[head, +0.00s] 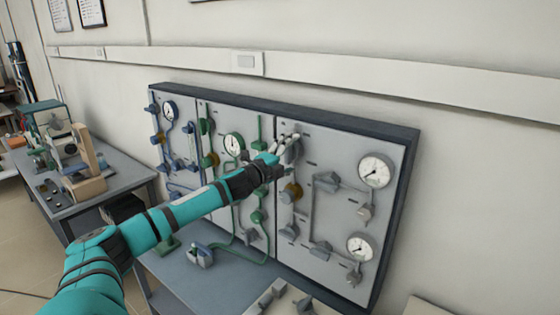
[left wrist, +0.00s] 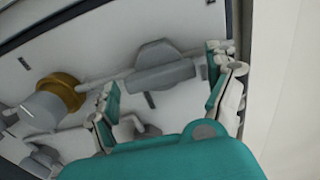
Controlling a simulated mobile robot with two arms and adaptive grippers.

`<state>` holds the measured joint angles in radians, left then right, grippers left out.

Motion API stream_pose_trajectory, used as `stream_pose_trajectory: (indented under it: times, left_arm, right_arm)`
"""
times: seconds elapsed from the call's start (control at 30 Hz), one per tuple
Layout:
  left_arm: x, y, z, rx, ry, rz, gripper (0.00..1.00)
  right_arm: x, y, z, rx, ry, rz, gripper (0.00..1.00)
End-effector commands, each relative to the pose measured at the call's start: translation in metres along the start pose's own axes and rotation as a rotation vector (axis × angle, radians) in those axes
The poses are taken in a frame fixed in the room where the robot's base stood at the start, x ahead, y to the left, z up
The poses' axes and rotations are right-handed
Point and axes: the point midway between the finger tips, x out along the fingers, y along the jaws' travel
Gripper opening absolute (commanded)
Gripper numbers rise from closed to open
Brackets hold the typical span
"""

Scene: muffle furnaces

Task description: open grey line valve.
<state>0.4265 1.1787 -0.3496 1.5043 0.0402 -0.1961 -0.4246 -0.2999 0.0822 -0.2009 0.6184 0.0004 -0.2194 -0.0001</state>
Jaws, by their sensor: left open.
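The grey section (head: 318,148) of the wall panel carries grey pipes, several grey valves and two round gauges. My left gripper (head: 284,147) is at the upper left of this section, in front of a grey valve that it largely hides in the head view. In the left wrist view, a grey valve handle (left wrist: 165,70) lies across the space between the two open fingers of the left gripper (left wrist: 164,84). Whether a finger touches it, I cannot tell. A brass-coloured collar (left wrist: 62,91) sits on the same line beside it. My right gripper is not in view.
Green (head: 221,123) and blue (head: 178,132) line sections fill the panel's middle and left. A grey bench (head: 190,278) stands below, with a small block-like fitting (head: 202,256) on it. Another bench with instruments (head: 118,173) is at the left.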

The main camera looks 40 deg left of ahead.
Motion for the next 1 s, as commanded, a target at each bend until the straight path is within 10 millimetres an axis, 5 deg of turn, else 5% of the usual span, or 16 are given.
stream_pose_trajectory:
  times: [1.0]
  left_arm:
    - [-0.100,0.003,-0.001,-0.002,0.002,0.004,0.88]
  right_arm:
    - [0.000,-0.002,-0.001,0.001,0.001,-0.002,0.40]
